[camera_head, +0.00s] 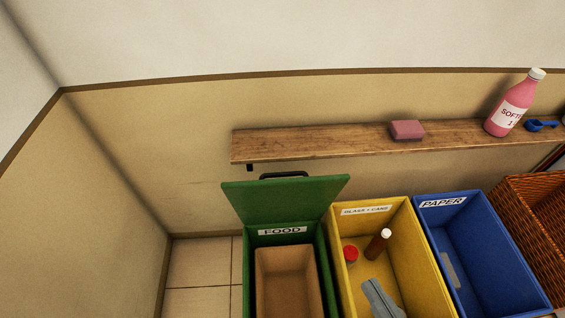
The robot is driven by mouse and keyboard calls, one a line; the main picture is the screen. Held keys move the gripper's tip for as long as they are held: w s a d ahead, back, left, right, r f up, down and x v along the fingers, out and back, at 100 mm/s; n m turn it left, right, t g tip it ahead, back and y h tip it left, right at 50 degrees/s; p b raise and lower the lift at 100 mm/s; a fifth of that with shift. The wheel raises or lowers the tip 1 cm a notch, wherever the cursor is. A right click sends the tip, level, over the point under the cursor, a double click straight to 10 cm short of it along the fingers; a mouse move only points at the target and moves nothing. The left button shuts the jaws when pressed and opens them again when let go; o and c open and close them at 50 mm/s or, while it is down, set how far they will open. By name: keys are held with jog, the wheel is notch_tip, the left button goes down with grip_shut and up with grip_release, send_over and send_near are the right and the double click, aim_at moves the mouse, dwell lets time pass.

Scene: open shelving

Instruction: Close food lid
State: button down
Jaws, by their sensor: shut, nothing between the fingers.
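The green food bin (237,290) stands at the lower middle with a FOOD label on its inner back. Its green lid (285,200) is open, tilted up and back below the wooden shelf. A black handle (284,175) shows at the lid's top edge. The bin's brown inside is visible and looks empty; its front is cut off by the frame. My gripper (371,286) is a grey shape at the bottom edge, shut and empty, right of the food bin and in front of the yellow bin's interior. The rest of my arm is out of view.
The yellow glass and cans bin (412,240) holds a red item and a brown bottle. A blue paper bin (495,240) and a wicker basket (540,195) stand to its right. The shelf (330,142) above bears a pink block and a pink bottle. Floor left of the food bin is clear.

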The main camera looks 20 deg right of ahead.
jog(key=w+a+r+g+y+p, duration=0.1)
jog(key=w+a+r+g+p, duration=0.1)
jog(key=w, duration=1.4)
jog(key=w+a+r+g+y+p, duration=0.1)
jog(key=w+a+g+y, duration=0.15)
jog(key=w, duration=1.35)
jog(key=w+a+r+g+p, duration=0.1)
jog(key=w+a+r+p, duration=0.15)
jog(key=w, duration=1.35)
jog(key=s+d+f+m+g+h, duration=0.3)
jog(key=s+d+f+g, duration=0.35)
jog(key=s+g, duration=0.4)
notch_tip(320, 180, down, 9)
jog(key=b, duration=0.2)
jog(key=shift+w+d, duration=0.2)
jog(key=shift+w, duration=0.15)
